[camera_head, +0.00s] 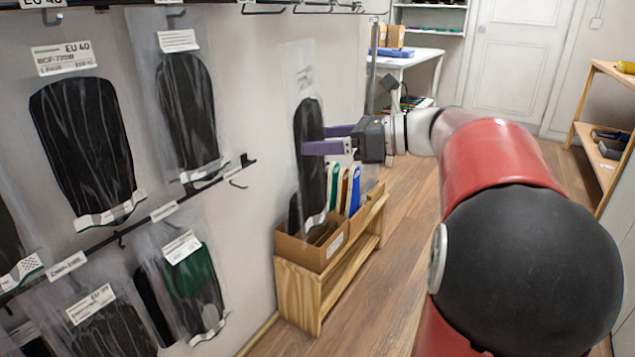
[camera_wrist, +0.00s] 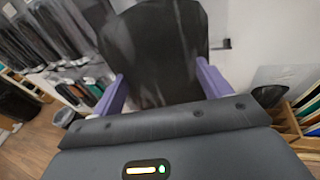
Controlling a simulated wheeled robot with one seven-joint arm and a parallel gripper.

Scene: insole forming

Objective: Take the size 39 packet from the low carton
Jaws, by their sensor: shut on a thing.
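My gripper (camera_head: 328,140) is shut on a clear packet with a black insole (camera_head: 308,120), held upright above the low carton (camera_head: 312,250). In the wrist view the packet (camera_wrist: 155,50) fills the space between the purple fingers (camera_wrist: 160,88). Its label at the top is too small to read in the head view. The cardboard carton stands on a low wooden bench (camera_head: 310,290) against the wall. Another black insole packet (camera_head: 298,212) shows in the carton, below the held one. I cannot read its size.
Packets hang on wall hooks at the left, one marked EU 40 (camera_head: 85,150). Another carton with colourful upright pieces (camera_head: 354,190) stands behind the low carton. A white table (camera_head: 415,60) is at the back. The wood floor (camera_head: 400,215) right of the bench is clear.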

